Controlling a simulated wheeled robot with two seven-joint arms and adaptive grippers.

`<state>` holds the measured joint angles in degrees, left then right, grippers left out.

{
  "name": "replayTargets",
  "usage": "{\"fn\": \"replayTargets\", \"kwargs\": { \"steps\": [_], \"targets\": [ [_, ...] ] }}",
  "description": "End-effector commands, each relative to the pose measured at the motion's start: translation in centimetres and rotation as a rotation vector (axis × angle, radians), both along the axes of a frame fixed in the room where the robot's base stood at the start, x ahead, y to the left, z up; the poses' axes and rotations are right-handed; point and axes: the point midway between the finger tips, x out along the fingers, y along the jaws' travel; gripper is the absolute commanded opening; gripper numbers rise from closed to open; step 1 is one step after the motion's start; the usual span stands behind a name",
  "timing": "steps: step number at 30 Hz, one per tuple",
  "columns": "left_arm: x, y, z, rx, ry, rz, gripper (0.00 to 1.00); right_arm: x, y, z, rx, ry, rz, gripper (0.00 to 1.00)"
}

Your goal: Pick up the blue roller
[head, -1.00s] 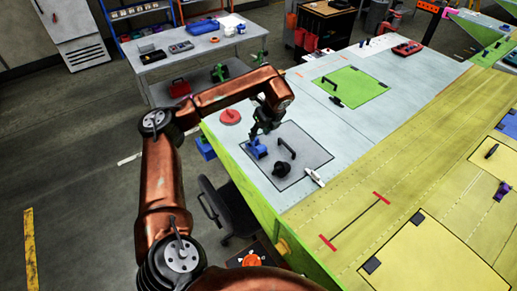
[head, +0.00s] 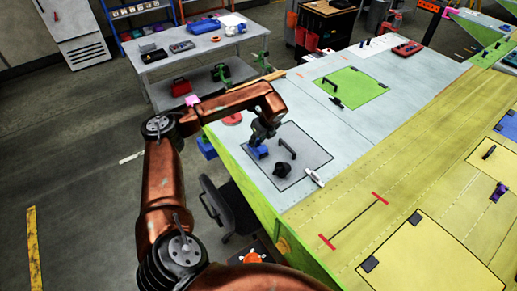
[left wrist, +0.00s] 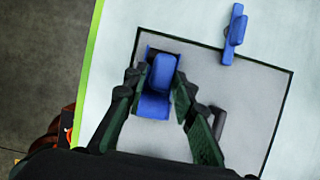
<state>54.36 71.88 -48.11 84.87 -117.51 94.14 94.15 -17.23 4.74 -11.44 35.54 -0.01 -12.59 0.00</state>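The blue roller (left wrist: 163,72) is a rounded blue piece on a flat blue base on the grey square panel. It shows in the left wrist view, and in the head view the blue piece (head: 258,153) is partly hidden under my gripper. My left gripper (left wrist: 158,78) points down over it, with one dark finger on each side. The fingers are spread, and I cannot tell whether they touch it. In the head view my left gripper (head: 258,141) sits just above the blue piece. My right gripper is out of view.
The grey panel (left wrist: 255,110) has a black handle (head: 287,149) and a dark knob (head: 282,170) close by. A red disc (head: 232,118) is near the table edge. A white marker-like piece (head: 315,178) lies at the panel's corner.

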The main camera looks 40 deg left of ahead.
Motion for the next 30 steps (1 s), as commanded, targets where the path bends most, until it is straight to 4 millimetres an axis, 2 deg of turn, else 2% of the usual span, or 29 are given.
{"fn": "replayTargets", "kwargs": {
  "steps": [10,23,30],
  "targets": [
    [0.0,0.0,0.0,0.000,0.000,0.000,0.00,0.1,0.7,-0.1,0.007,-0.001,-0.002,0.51],
    [0.0,0.0,0.1,0.000,-0.001,0.001,0.00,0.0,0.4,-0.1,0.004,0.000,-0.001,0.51],
    [0.1,0.0,1.6,0.001,-0.004,0.000,0.00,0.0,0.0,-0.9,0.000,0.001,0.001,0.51]
  ]
}}
